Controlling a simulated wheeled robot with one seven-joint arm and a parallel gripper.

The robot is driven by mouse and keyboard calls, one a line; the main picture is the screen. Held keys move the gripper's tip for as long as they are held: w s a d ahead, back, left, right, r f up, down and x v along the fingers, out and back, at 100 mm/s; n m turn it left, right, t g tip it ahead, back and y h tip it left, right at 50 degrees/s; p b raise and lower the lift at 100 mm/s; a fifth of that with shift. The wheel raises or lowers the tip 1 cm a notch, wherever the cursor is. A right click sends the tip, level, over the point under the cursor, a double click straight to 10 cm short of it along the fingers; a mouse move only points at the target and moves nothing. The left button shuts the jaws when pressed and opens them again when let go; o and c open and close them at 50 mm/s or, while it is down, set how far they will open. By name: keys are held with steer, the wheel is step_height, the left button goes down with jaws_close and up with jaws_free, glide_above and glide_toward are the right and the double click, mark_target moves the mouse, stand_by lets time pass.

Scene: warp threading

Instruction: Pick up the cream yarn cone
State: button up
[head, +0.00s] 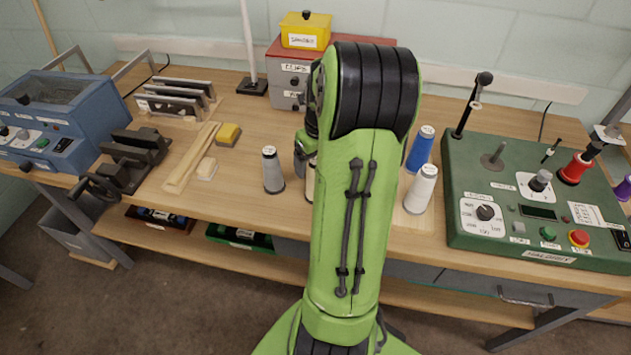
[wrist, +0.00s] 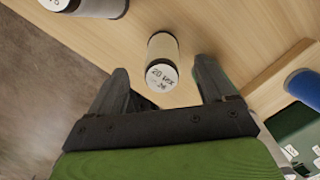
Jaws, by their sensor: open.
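The cream yarn cone (wrist: 163,49) stands on the wooden table in the wrist view, its labelled top facing my camera. My gripper (wrist: 161,88) is open and empty, its fingertips on either side of the cone's near end in the picture. I cannot tell how much height separates them from the cone. In the head view my green arm hides most of the cone; only a pale sliver (head: 309,188) shows at the arm's left edge. My gripper is mostly hidden behind the arm there.
A grey cone (head: 272,170) stands to the left. A blue cone (head: 421,148) and a white cone (head: 421,190) stand to the right, beside the green control box (head: 540,205). A yellow-topped block (head: 228,134) and wooden strips (head: 192,158) lie farther left.

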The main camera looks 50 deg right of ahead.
steer(key=f, duration=0.4)
steer(key=shift+w+d+b, duration=0.2)
steer(key=shift+w+b, duration=0.05)
steer(key=shift+b, duration=0.1)
steer(key=shift+c, duration=1)
steer(key=c, duration=0.9)
